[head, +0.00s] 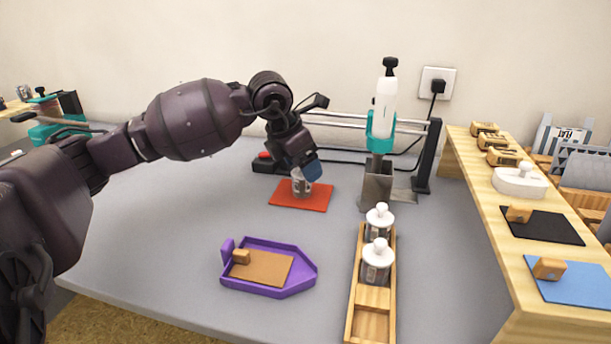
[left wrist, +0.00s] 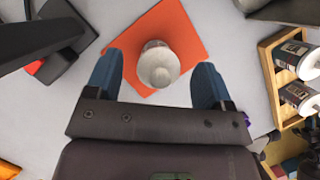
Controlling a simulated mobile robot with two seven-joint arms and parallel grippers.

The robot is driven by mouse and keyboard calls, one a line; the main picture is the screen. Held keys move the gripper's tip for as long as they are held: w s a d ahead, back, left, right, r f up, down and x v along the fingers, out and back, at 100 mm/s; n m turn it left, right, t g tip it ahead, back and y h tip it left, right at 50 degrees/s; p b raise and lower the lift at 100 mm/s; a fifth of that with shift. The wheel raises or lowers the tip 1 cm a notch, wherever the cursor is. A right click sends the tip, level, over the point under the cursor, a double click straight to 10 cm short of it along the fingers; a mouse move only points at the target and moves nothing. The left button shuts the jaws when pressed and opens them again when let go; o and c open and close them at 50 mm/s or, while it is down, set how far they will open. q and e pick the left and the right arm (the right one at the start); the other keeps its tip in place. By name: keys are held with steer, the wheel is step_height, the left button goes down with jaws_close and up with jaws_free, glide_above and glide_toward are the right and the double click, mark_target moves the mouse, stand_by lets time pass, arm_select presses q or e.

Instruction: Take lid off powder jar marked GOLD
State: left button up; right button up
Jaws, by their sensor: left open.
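A small jar (head: 299,187) stands on an orange mat (head: 318,200) in the head view. The left wrist view shows its round pale top (left wrist: 158,66) from above. My left gripper (head: 306,171) is open, its blue fingertips on either side of the jar, with gaps to it in the wrist view. The gripper hides the jar's upper part in the head view, and I cannot read its label. Two more jars with white knobbed lids, a rear one (head: 377,231) and a front one (head: 376,270), stand in a wooden tray (head: 350,322). My right gripper is not in view.
A purple tray (head: 290,290) with a brown pad lies at front centre. A teal and white press (head: 381,125) with a metal frame stands behind and right of the mat. A wooden shelf (head: 480,215) with pads and stamps edges the right. The table's left middle is clear.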

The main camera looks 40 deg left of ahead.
arm_select(q)
steer(key=c, duration=1)
steer(key=shift+o, duration=0.2)
steer(key=shift+r, duration=0.15)
